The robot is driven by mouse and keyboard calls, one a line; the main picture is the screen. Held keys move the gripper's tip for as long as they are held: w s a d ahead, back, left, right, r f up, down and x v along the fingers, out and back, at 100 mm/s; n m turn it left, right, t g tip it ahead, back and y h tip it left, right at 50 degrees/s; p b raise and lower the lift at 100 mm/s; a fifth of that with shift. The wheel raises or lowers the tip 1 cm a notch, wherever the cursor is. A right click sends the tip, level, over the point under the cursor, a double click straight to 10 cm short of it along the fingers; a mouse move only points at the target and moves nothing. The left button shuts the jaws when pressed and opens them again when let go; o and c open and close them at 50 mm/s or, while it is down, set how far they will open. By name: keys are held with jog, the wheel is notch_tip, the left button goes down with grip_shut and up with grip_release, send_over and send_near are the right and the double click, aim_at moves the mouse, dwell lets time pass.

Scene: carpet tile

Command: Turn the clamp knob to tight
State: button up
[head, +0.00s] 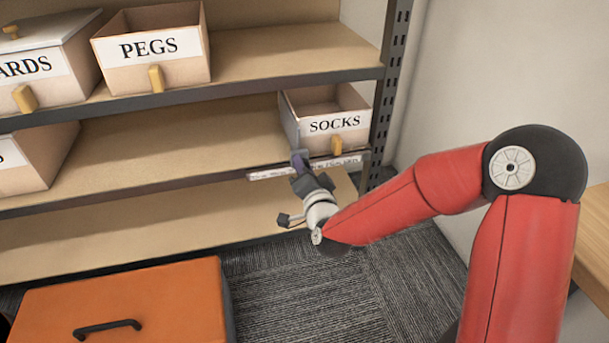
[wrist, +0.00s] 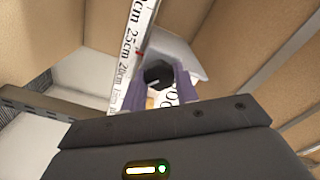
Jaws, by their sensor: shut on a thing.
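In the wrist view a dark, faceted clamp knob (wrist: 158,73) sits between the two purple fingers of my gripper (wrist: 160,84). The fingers are shut on its sides. A pale grey plate (wrist: 190,58), perhaps the clamp's body, lies just behind the knob, next to a white scale strip (wrist: 135,45) with centimetre marks and a small red mark. In the head view my gripper (head: 299,158) is at the shelf edge in front of the SOCKS bin, by the white strip (head: 270,174). The knob is hidden there, and no tight or loose marking is readable.
The SOCKS bin (head: 335,122) stands right behind my gripper, near the dark shelf upright (head: 391,80). The PEGS bin (head: 160,48) is on the shelf above. An orange case (head: 125,300) stands on the carpet at lower left. Carpet beside it is clear.

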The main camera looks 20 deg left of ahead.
jog(key=shift+f+m+b, duration=0.1)
jog(key=shift+m+b, duration=0.3)
jog(key=shift+m, duration=0.4)
jog(key=o, duration=1)
jog(key=shift+v, duration=3.95)
